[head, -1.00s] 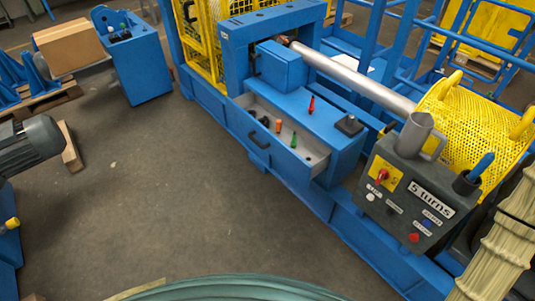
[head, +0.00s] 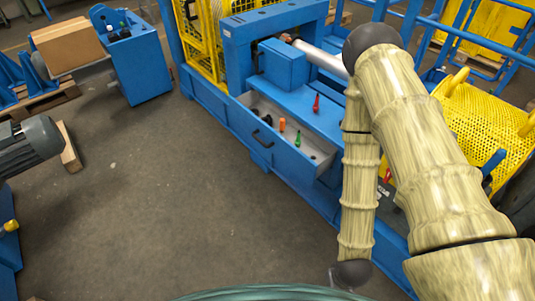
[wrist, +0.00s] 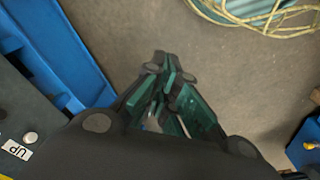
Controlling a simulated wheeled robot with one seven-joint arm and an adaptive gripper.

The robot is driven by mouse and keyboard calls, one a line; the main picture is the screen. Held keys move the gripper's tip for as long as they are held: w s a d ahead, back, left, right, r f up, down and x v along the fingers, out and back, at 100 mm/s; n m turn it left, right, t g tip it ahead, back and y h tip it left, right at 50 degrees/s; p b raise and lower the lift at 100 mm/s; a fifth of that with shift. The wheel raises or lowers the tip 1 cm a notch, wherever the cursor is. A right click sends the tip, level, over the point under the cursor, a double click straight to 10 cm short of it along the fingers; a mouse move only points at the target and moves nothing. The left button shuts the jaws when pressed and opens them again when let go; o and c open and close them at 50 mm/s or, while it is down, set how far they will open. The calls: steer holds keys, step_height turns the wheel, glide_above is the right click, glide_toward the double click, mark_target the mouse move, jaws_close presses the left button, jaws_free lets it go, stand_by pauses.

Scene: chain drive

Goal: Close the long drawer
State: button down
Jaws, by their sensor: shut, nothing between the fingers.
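The long drawer (head: 290,160) stands open from the blue machine bench in the head view. It has a blue front, a dark bar handle (head: 262,140) and a grey inside. A black item (head: 267,120), an orange item (head: 282,124) and a green item (head: 297,139) are in it. My gripper (wrist: 165,72) is shut and empty in the wrist view, pointing down over bare floor. It is apart from the drawer, which I cannot make out in the wrist view. In the head view my arm hangs right of the drawer, and the fingers cannot be made out there.
A red item (head: 316,103) stands on the bench top above the drawer. My arm covers most of the control box, whose grey panel (wrist: 28,118) shows in the wrist view. The yellow mesh drum (head: 485,118) is at right. The floor (head: 180,190) before the drawer is clear.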

steer(key=w+a+f+n+t+b, duration=0.2)
steer(key=w+f+b, duration=0.25)
steer(key=w, duration=0.35)
steer(key=w+a+f+n+t+b, duration=0.1)
steer(key=w+f+n+t+b, duration=0.15)
steer(key=w+b, duration=0.35)
steer(key=n+t+h+b, duration=0.3)
steer(key=n+t+b, duration=0.9)
steer(key=b, duration=1.9)
glide_toward(287, 143)
steer(key=w+a, duration=0.1)
steer(key=w, duration=0.2)
steer(key=shift+w+d+f+m+t+b, duration=0.25)
steer(key=shift+w+d+m+b, duration=0.1)
steer(key=shift+w+d, duration=0.45)
steer(key=shift+d+p, duration=0.15)
steer(key=shift+p, duration=0.2)
